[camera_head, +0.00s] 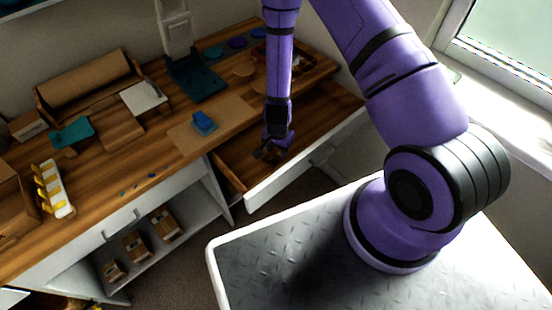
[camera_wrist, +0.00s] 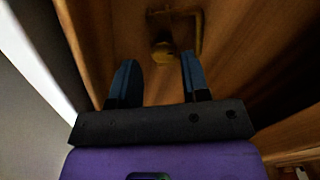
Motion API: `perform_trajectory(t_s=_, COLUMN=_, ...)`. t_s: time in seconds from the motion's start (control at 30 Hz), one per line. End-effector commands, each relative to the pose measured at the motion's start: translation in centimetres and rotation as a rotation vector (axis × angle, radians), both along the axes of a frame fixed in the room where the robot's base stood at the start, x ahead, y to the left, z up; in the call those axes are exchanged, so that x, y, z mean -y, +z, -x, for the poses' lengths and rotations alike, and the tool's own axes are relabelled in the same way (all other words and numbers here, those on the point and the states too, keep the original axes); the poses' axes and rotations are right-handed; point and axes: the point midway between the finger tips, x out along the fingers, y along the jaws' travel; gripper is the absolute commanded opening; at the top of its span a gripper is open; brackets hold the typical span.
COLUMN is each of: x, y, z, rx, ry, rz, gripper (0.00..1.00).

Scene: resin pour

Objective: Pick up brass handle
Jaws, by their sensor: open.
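My gripper (camera_head: 268,152) reaches down into an open drawer (camera_head: 233,172) below the worktop. In the wrist view my gripper (camera_wrist: 157,78) has its two dark blue fingers spread apart with nothing between them. A brass-coloured piece with a rounded knob (camera_wrist: 163,52) and a thin bent bar, likely the brass handle (camera_wrist: 198,32), lies on the wooden drawer floor just beyond the fingertips. It is dim and partly in shadow, so its full shape is hard to tell. In the head view my gripper hides most of it.
The drawer's white front (camera_head: 300,170) stands close to my gripper. The wooden worktop (camera_head: 110,185) above holds a blue block (camera_head: 203,122), a teal stand (camera_head: 195,78), a white rack with yellow parts (camera_head: 53,188) and cardboard boxes. Small boxes (camera_head: 165,223) sit on the shelf below.

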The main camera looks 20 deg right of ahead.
Motion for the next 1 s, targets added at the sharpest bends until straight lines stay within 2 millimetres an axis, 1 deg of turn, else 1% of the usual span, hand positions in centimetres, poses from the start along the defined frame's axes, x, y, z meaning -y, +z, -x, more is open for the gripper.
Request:
perform_trajectory(t_s=0.07, x=0.0, y=-0.5, z=0.0, rx=0.0, ry=0.0, rz=0.0, gripper=0.42)
perform_trajectory(t_s=0.3, x=-0.1, y=-3.6, z=-0.2, rx=-0.003, ry=0.0, rz=0.0, gripper=0.42)
perform_trajectory(t_s=0.4, x=-0.1, y=-4.5, z=-0.3, rx=0.0, ry=-0.001, rz=0.0, gripper=0.42)
perform_trajectory(t_s=0.53, x=-0.1, y=-5.1, z=-0.3, rx=0.0, ry=-0.001, rz=0.0, gripper=0.42)
perform_trajectory(t_s=0.73, x=-0.1, y=-5.1, z=-0.3, rx=0.001, ry=0.0, rz=-0.001, gripper=0.42)
perform_trajectory(t_s=0.77, x=-0.1, y=-5.1, z=-0.3, rx=0.001, ry=0.0, rz=-0.001, gripper=0.4)
perform_trajectory(t_s=0.8, x=-0.1, y=-5.1, z=-0.3, rx=0.001, ry=0.0, rz=-0.001, gripper=0.31)
perform_trajectory(t_s=0.87, x=-0.1, y=-5.1, z=-0.3, rx=0.001, ry=0.0, rz=-0.001, gripper=0.17)
perform_trajectory(t_s=0.9, x=-0.1, y=-5.1, z=-0.3, rx=0.001, ry=0.0, rz=-0.001, gripper=0.08)
perform_trajectory(t_s=0.93, x=-0.1, y=-5.1, z=-0.3, rx=0.001, ry=0.0, rz=-0.001, gripper=0.01)
perform_trajectory(t_s=1.0, x=-0.1, y=-5.1, z=-0.3, rx=0.001, ry=0.0, rz=-0.001, gripper=0.01)
